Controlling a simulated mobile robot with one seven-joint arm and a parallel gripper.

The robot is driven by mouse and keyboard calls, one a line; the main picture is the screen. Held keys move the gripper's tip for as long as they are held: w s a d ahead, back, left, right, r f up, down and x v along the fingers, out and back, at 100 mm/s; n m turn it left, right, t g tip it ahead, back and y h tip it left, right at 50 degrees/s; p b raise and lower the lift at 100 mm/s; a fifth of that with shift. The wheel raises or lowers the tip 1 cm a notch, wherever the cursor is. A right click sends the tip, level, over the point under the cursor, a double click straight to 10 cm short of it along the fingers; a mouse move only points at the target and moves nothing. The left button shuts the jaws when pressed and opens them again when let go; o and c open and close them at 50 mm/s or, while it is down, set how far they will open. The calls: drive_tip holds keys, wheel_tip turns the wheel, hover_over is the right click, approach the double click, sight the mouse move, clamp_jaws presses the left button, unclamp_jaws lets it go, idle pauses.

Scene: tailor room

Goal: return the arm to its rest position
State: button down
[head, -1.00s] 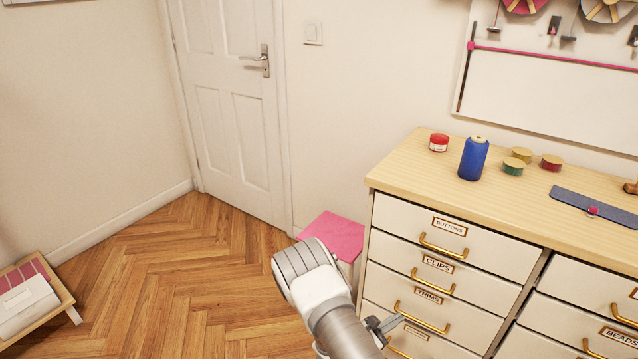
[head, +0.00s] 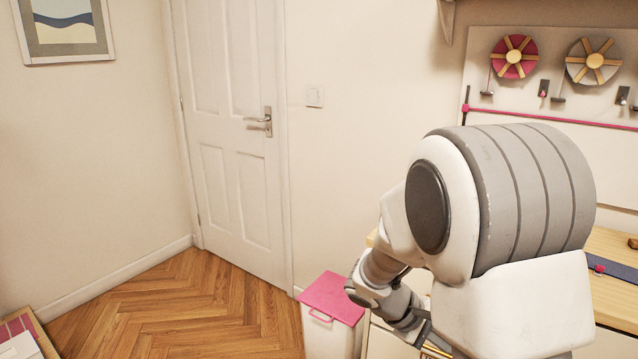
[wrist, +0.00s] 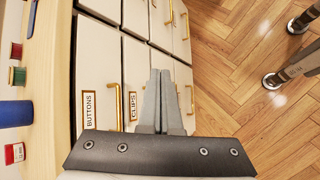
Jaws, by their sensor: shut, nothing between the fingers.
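My arm (head: 500,215) is raised and bent, filling the right of the head view, with its large grey and white joint close to the camera. Its lower links slope down beside the drawer unit. My gripper shows in the wrist view (wrist: 160,76) with both grey fingers together, shut and empty. The fingers are in front of the cream drawer fronts (wrist: 107,58), near the Clips label; I cannot tell the exact gap. In the head view the arm largely hides the gripper.
The wooden worktop (head: 613,245) is mostly hidden behind my arm. A white bin with a pink lid (head: 333,297) stands left of the drawers. The herringbone floor (head: 190,310) before the door (head: 235,130) is clear.

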drive_tip(key=s+a+r+m+t+y, duration=0.3)
drive_tip(key=s+a+r+m+y, duration=0.15)
drive_tip(key=s+r, duration=0.3)
drive_tip(key=s+a+r+m+t+y, duration=0.25)
drive_tip(key=s+a+r+y, duration=0.25)
drive_tip(key=s+r, duration=0.3)
wheel_tip(320, 180, up, 20)
drive_tip(key=s+p, duration=0.1)
drive_tip(key=p, duration=2)
drive_tip(key=shift+a, duration=0.25)
drive_tip(key=shift+m, duration=0.3)
